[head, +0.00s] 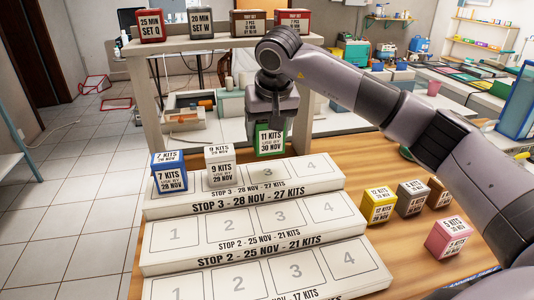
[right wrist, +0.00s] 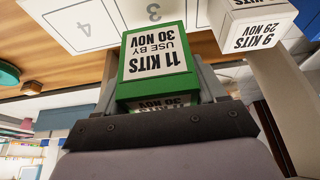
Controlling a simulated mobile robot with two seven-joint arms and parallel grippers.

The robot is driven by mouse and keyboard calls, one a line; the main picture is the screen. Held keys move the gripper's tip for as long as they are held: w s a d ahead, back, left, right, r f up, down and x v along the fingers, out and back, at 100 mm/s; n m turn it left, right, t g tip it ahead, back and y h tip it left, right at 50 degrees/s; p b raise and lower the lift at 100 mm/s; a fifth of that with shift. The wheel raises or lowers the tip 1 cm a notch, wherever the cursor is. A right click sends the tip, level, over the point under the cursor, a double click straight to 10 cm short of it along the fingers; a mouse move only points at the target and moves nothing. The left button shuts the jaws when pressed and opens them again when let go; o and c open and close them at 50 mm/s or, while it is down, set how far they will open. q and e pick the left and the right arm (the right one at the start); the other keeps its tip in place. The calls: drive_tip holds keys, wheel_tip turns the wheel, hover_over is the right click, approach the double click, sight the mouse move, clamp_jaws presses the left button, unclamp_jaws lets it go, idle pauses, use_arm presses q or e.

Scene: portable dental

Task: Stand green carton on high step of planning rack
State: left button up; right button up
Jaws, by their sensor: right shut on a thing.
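The green carton (head: 270,141), labelled 11 kits, use by 30 Nov, is upright in the head view. It is at the back of slot 3 on the top step of the white planning rack (head: 196,206). My right gripper (head: 272,118) is shut on it from above. The right wrist view shows the green carton (right wrist: 157,55) between the fingers, with the number 3 slot beside it. I cannot tell whether its base touches the step. My left gripper is not in view.
A blue carton (head: 169,173) and a white carton (head: 220,167) stand in the first two top-step slots. Slot 4 and the visible lower slots are bare. Yellow (head: 379,206), brown-grey (head: 411,198), dark brown (head: 437,194) and pink (head: 449,238) cartons stand right of the rack. A shelf (head: 142,48) holds several boxes behind.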

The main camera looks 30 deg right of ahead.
sight(268, 150)
drive_tip(key=shift+f, duration=3)
drive_tip(key=shift+f, duration=0.1)
drive_tip(key=shift+f, duration=0.15)
drive_tip(key=o, duration=1.1)
drive_tip(key=shift+c, duration=0.2)
drive_tip(key=shift+r, duration=0.5)
drive_tip(key=v, duration=1.1)
drive_tip(key=shift+s+r, duration=0.2)
drive_tip(key=shift+s, duration=0.05)
